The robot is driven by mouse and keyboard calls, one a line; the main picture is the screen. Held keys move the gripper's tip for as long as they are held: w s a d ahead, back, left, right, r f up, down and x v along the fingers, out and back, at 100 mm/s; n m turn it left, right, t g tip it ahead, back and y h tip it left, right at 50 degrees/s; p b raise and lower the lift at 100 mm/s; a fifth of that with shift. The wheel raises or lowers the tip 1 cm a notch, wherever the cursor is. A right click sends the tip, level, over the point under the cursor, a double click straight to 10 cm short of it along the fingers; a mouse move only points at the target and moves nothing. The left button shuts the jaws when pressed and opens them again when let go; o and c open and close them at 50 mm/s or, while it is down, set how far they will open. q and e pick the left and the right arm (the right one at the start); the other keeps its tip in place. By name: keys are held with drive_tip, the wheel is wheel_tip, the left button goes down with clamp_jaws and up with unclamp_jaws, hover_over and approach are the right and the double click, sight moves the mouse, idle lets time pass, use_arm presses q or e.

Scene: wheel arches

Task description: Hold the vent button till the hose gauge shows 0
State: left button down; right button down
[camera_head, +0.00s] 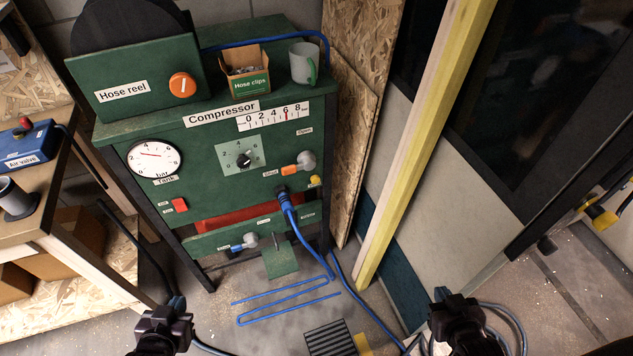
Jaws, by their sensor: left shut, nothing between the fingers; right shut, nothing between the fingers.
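A green compressor (215,185) stands in front of me. My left gripper (173,303) is shut and empty, low and left of centre. My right gripper (443,294) is shut and empty, low and right. Both are apart from the panel.
A round tank gauge (154,159), a dial (240,154) and an orange-handled valve (291,169) are on the panel. A blue hose (296,228) runs down to the floor. A box of hose clips (245,72) and a mug (301,64) stand on top. A yellow post (421,150) rises at right.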

idle(0.9)
